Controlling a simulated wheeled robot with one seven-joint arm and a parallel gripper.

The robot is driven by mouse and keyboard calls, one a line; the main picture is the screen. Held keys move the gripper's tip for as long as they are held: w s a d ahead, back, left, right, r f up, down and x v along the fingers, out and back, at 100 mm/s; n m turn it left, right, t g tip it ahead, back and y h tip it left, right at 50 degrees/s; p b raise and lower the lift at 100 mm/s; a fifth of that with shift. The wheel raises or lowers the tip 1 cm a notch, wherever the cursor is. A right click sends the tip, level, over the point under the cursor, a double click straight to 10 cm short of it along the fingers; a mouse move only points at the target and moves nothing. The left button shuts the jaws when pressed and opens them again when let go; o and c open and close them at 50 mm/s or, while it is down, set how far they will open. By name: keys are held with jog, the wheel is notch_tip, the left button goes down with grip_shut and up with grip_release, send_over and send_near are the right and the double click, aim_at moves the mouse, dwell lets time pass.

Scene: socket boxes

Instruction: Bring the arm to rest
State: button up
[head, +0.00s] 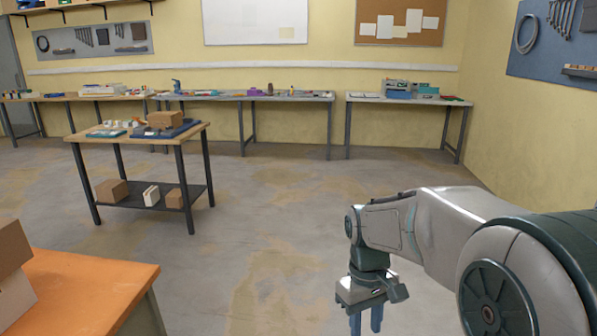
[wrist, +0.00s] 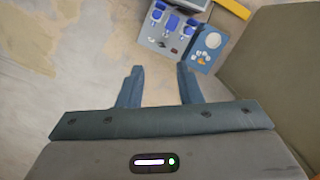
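My gripper (head: 366,320) hangs below my bent arm at the lower right of the head view, pointing down over bare floor. In the wrist view my gripper (wrist: 160,84) shows its two blue-grey fingers apart, with nothing between them. The fingertips touch nothing. My arm reaches in from the right edge of the head view, its forearm roughly level.
An orange-topped table (head: 90,285) with cardboard boxes (head: 12,275) is at the lower left. A wooden-topped table (head: 195,130) with a lower shelf stands mid-left. Benches line the back wall. The middle floor (head: 270,220) is clear. A grey panel with blue parts (wrist: 172,32) shows in the wrist view.

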jog(key=s+d+r+m+t+p, duration=0.2)
jog(key=s+r+m+t+p, duration=0.2)
jog(key=s+r+p, duration=0.5)
notch_tip(320, 180, up, 3)
jog(key=shift+s+r+m+t, duration=0.1)
jog(key=shift+s+m+t, duration=0.35)
jog(key=shift+s, duration=0.45)
jog(key=shift+s+d, duration=0.1)
